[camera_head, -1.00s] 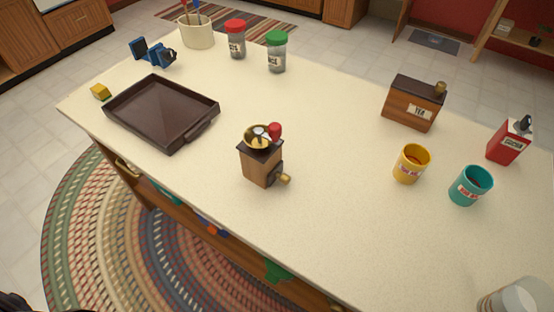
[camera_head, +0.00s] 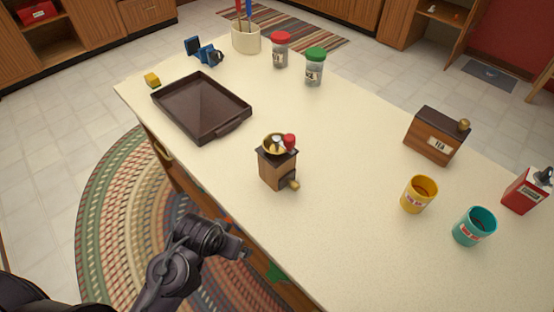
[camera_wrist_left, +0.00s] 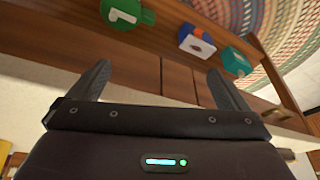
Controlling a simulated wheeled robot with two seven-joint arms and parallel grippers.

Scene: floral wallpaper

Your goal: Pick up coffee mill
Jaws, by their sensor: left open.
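The coffee mill (camera_head: 277,170) stands upright on the pale counter, near its front edge. It has a wooden body, a brass bowl on top and a red knob. My left gripper (camera_head: 244,250) is in front of the counter edge, below and left of the mill and apart from it. In the left wrist view my left gripper (camera_wrist_left: 168,85) is open with nothing between its fingers. The mill does not clearly show in that view. My right gripper is not in view.
A dark tray (camera_head: 203,104) lies left of the mill. The counter around the mill is clear. Shelf items, including a green one (camera_wrist_left: 127,14), sit under the counter.

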